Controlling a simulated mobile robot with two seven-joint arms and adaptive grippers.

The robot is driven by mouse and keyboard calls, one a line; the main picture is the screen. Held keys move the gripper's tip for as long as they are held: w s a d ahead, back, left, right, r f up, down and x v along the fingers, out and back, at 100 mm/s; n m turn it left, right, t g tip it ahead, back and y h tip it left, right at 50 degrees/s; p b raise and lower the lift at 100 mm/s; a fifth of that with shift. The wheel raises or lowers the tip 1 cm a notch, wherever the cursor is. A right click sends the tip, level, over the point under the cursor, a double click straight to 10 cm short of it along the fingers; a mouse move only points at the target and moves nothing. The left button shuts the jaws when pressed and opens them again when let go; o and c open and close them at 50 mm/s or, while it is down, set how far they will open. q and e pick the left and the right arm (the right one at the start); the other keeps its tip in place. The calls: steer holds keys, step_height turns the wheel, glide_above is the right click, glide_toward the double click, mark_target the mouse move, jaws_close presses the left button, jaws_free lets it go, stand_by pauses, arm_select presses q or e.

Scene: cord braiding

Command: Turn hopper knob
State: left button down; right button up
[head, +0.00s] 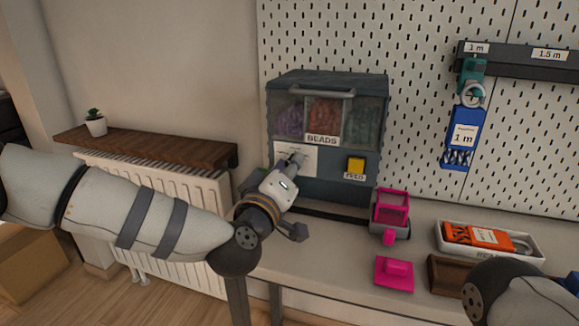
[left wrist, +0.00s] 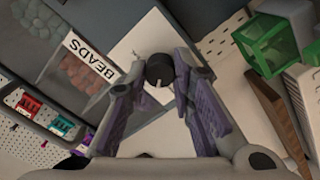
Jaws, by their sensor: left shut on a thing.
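The bead hopper (head: 330,80) stands on the bench against the pegboard, with a "BEADS" label and windows showing purple, red and green beads. Its knob (left wrist: 159,70) is a dark round knob with a pale mark, in front of a white panel (left wrist: 135,42). In the head view my left gripper (head: 298,160) is at the white panel (head: 284,158) and covers the knob. In the left wrist view the gripper (left wrist: 160,85) has a finger on each side of the knob and is shut on it. My right gripper is out of view; only part of that arm shows at the lower right.
A pink-framed container (head: 390,212) and a pink piece (head: 394,274) sit on the bench. A white tray (head: 444,248) holds orange items. A green box (left wrist: 275,45) is beside the hopper.

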arm_select(q)
steer(key=shift+n, duration=2.2)
steer(key=c, duration=1.4)
jaws_free()
steer(key=shift+o, duration=0.2)
steer(key=v, duration=1.2)
